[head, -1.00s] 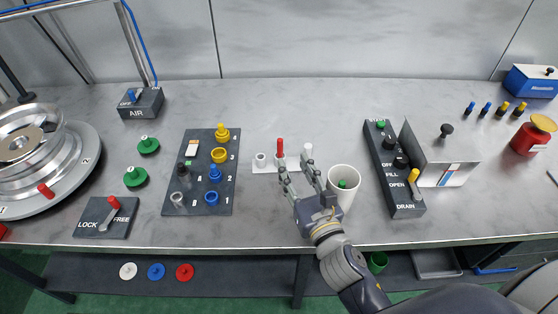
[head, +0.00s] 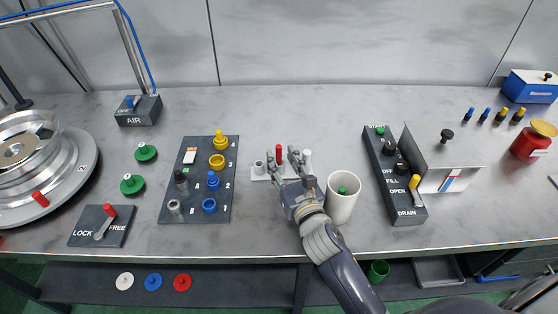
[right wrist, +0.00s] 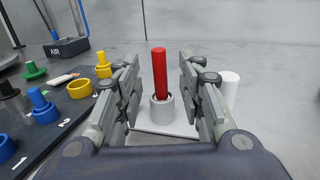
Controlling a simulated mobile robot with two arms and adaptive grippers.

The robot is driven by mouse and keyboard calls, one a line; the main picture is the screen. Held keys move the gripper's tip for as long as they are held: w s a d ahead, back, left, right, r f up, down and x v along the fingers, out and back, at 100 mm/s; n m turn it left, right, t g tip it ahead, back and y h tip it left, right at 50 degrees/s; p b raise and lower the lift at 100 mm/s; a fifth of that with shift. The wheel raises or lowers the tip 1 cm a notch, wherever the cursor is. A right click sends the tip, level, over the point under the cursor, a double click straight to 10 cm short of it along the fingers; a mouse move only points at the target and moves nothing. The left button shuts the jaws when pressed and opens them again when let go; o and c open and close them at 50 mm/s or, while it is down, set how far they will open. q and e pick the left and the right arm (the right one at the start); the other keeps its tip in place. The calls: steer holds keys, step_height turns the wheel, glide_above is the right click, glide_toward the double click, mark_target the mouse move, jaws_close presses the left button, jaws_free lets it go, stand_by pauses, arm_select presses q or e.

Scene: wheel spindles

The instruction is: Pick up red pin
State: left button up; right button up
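The red pin (head: 279,153) stands upright in a grey metal socket on a small white plate (head: 258,178). In the right wrist view the red pin (right wrist: 159,75) rises from its socket (right wrist: 162,108), centred between my fingers. My right gripper (head: 284,158) is open, with one finger on each side of the pin and a visible gap to it on both sides. The right gripper also fills the right wrist view (right wrist: 158,85). My left gripper is not in view.
A white cup (head: 342,203) with a green item is right of my wrist. A dark panel (head: 203,208) with fittings lies left.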

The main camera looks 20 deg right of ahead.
mark_target(280, 155)
steer(key=w, duration=0.3)
steer(key=shift+w, duration=0.2)
steer(key=shift+s, duration=0.1)
steer(key=shift+c, duration=0.6)
jaws_close()
steer(key=shift+r, duration=0.1)
